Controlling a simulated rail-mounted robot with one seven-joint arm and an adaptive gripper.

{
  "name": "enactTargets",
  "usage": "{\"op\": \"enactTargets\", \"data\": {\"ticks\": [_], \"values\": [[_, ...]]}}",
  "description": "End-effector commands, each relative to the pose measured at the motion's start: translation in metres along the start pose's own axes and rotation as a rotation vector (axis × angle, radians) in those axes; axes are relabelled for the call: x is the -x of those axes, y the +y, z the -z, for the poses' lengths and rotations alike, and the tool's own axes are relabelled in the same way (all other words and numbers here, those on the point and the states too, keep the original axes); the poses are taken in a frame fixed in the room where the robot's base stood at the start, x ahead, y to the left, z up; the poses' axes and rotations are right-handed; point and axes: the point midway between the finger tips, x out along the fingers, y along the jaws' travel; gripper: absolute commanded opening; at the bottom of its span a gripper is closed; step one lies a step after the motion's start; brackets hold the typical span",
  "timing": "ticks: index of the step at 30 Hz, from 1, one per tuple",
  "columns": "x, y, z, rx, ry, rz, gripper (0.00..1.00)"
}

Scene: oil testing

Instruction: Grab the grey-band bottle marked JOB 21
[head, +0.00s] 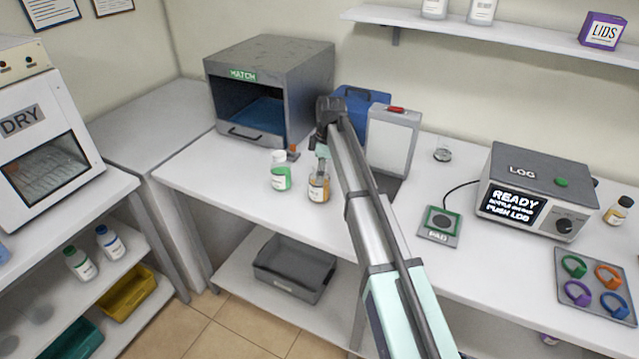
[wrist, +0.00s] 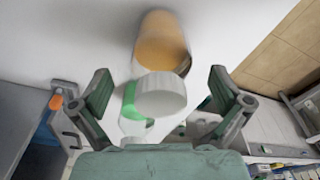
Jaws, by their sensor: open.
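An amber bottle (head: 319,187) with a pale label stands upright on the middle bench, just below my gripper (head: 322,150). In the wrist view its white cap (wrist: 160,95) and amber body (wrist: 160,40) show between my open, empty fingers (wrist: 160,90), which appear apart from it. A green-band bottle (head: 280,172) with a white cap stands just left of it; its green part (wrist: 129,100) is partly hidden behind the amber bottle's cap. Another amber bottle (head: 618,210) stands at the bench's right end. No JOB number is readable, and a grey band is not clear.
The grey HATCH box (head: 270,85) stands open-fronted behind the bottles. A clipboard-like white panel (head: 392,140) and blue case (head: 358,103) stand beside my arm. A PAD (head: 439,226) and LOG machine (head: 535,190) are to the right. The bench front left of the bottles is clear.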

Motion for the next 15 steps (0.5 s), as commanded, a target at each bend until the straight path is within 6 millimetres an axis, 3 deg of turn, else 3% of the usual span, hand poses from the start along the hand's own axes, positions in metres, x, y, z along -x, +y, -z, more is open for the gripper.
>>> {"op": "enactTargets", "data": {"ticks": [7,15], "values": [[-0.027,-0.001,0.0,0.0,-0.001,0.002,1.0],[-0.032,-0.001,0.0,0.0,0.0,0.0,1.0]]}}
